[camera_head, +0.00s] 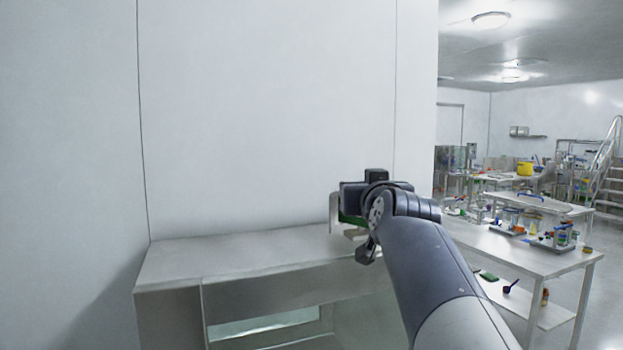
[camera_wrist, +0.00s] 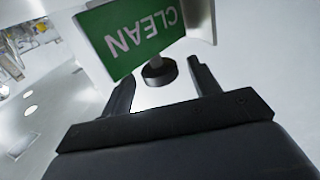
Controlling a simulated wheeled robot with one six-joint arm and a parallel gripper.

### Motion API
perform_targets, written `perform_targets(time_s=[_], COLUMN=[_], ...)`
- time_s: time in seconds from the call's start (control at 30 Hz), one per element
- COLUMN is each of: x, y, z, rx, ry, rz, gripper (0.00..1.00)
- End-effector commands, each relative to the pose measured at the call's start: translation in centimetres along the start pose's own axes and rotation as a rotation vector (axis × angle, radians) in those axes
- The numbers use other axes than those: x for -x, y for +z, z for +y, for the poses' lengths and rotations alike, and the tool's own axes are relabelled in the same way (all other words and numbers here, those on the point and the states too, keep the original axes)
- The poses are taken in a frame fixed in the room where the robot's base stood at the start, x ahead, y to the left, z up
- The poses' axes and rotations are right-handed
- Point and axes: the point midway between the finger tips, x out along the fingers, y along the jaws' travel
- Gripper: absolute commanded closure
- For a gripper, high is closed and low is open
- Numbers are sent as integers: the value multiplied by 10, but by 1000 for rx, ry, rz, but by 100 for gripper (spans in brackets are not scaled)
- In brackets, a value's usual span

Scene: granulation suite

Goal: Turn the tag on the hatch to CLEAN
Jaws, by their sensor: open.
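The tag (camera_wrist: 133,35) is a green plate with white CLEAN lettering, inverted and slanted in the wrist view. A round black knob (camera_wrist: 160,72) on a pale stem sits just below it. My gripper (camera_wrist: 161,68) is open, its two dark fingers on either side of the knob; I cannot tell if they touch it. In the head view a green sliver of the tag (camera_head: 351,219) shows behind my wrist, which hides the rest and the fingers. The steel hatch (camera_head: 240,257) is a box against the white wall, with a glassy opening in its front.
The white wall (camera_head: 270,120) rises directly behind the hatch. To the right, a bench (camera_head: 530,254) holds several small bottles and containers. A yellow bucket (camera_head: 525,168) stands on a farther table, with stairs (camera_head: 608,181) at the far right.

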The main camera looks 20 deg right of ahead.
Motion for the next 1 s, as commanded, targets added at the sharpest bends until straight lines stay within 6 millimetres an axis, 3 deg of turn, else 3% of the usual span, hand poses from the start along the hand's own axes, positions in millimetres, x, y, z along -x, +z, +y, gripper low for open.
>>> perform_targets(time_s=[0.2, 0.53, 1.0], x=[-19, -22, -22], y=[-1, 0, 0], z=[0, 0, 0], rx=[0, 0, 0], ry=[-1, 0, 0], rz=[0, 1, 0], gripper=[42, 42, 79])
